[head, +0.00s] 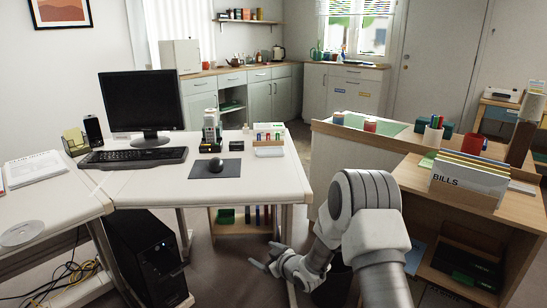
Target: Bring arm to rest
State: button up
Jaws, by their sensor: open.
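My gripper (268,259) is low in front of the white desk (250,187), near its right front leg. Its two fingers point left and are spread apart, with nothing between them. My arm is bent in an elbow at the right of the middle and comes down toward the floor. It hides part of a dark bin (335,285) and part of the floor behind it.
The desk holds a monitor (145,98), a keyboard (134,155) and a mouse (216,165). At right, a wooden counter (500,205) bears a bills box (468,178). A black computer tower (148,258) and loose cables (70,280) are at lower left.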

jog(key=s+d+r+m+g+h, duration=0.1)
jog(key=s+d+r+m+h, duration=0.15)
jog(key=s+d+r, duration=0.6)
jog(key=s+d+r+m+h, duration=0.2)
jog(key=d+r+h, duration=0.25)
jog(key=r, duration=0.95)
jog(key=s+d+r+m+g, duration=0.1)
jog(key=s+r+m, duration=0.1)
jog(key=s, duration=0.8)
jog(key=s+d+r+m+g, duration=0.2)
jog(key=s+r, duration=0.1)
jog(key=s, duration=0.7)
jog(key=s+d+r+m+g, duration=0.1)
jog(key=s+r, duration=0.1)
jog(key=s, duration=0.8)
notch_tip(320, 180, up, 28)
jog(key=p, duration=2.8)
jog(key=shift+w, duration=0.45)
jog(key=shift+a+f, duration=0.1)
jog(key=shift+f, duration=0.05)
